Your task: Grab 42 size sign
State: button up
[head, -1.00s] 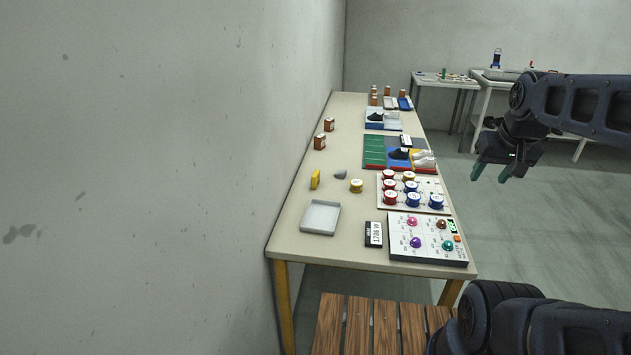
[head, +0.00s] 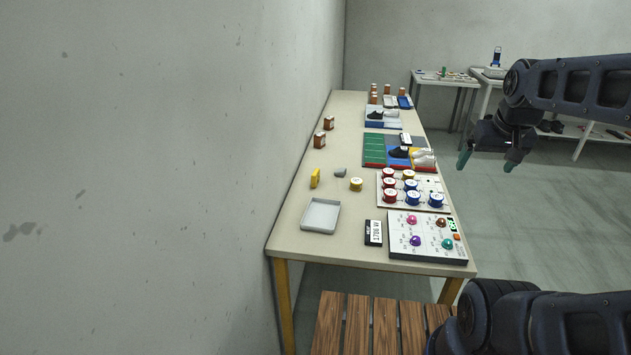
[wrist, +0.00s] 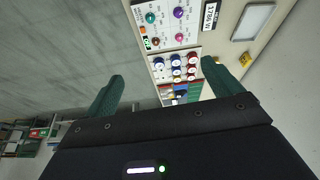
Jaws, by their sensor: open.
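No number 42 is readable in either view, so I cannot tell which thing is the size 42 sign. Small brown blocks with pale marks stand on the long table's left side, one nearer block (head: 319,140) and one farther block (head: 329,122). Several similar brown blocks (head: 374,98) stand at its far end. My gripper (head: 488,164) is open and empty, in the air to the right of the table and apart from all the blocks. In the wrist view its two green fingers (wrist: 162,78) are spread wide with nothing between them.
The long table (head: 290,235) runs along the left wall. It bears a grey tray (head: 320,216), a black-and-white display (head: 373,232), a knob panel (head: 428,249), a board of coloured spools (head: 430,185) and a coloured mat with shoes (head: 373,150). A wooden slatted surface (head: 358,325) is in front.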

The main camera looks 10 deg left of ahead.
jog(key=w+a+r+n+g, duration=0.1)
jog(key=w+a+n, duration=0.35)
jog(key=w, duration=0.75)
jog(key=w+a+r+n+g, duration=0.1)
jog(key=w+a+n, duration=0.1)
jog(key=w+a, duration=0.85)
jog(key=n+g, duration=0.2)
jog(key=n, duration=0.8)
send_over(316, 172)
jog(key=shift+m, duration=0.25)
jog(key=f, duration=2.9)
jog(key=shift+s+d+f, duration=0.1)
jog(key=shift+d+f, duration=0.15)
jog(key=shift+f, duration=0.05)
notch_tip(316, 172, down, 5)
jog(key=shift+r, duration=0.1)
jog(key=shift+w+a+f, duration=0.1)
jog(key=shift+w+f, duration=0.05)
jog(key=shift+f, duration=1.2)
jog(key=shift+w+a+f, duration=0.1)
jog(key=shift+w+f, duration=0.05)
jog(key=shift+f, duration=1.15)
jog(key=c, duration=1.1)
